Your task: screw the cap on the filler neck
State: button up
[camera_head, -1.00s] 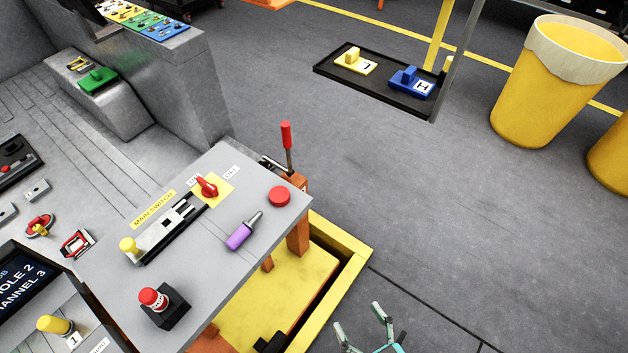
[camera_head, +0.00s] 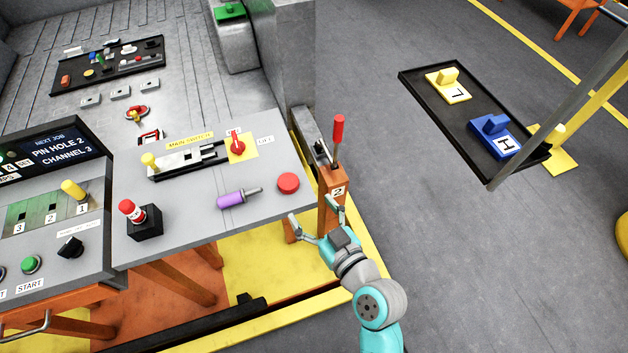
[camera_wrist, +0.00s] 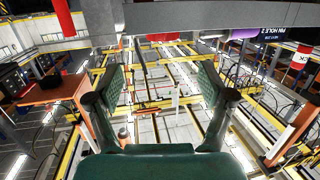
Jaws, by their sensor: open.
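A red round disc, which looks like the cap (camera_head: 288,183), lies on the grey table top (camera_head: 190,228) near its right edge, right of a purple-handled tool (camera_head: 238,198). My gripper (camera_head: 313,213) is open and empty, just off the table's right edge, close to the disc and beside the orange post. In the wrist view my gripper (camera_wrist: 160,82) shows both fingers spread with nothing between them. A red patch (camera_wrist: 163,37) shows beyond them near the top, perhaps the disc. I cannot pick out the filler neck in either view.
A red-handled lever (camera_head: 338,131) on an orange post (camera_head: 332,203) stands close to my gripper. A red mushroom button (camera_head: 130,211) and the main switch (camera_head: 237,146) are on the table. A black tray (camera_head: 468,122) with yellow and blue blocks is at right. Floor between is clear.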

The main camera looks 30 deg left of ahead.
aim_at(292, 187)
jog(key=x, duration=0.5)
jog(key=shift+r, duration=0.15)
jog(key=shift+s+f+x, duration=0.1)
jog(key=shift+f+x, duration=0.05)
jog(key=shift+x, duration=1.35)
jog(key=shift+s+f+x, duration=0.1)
jog(key=shift+s+x, duration=0.05)
jog(key=shift+x, duration=1.3)
jog(key=shift+a, duration=0.1)
jog(key=c, duration=1)
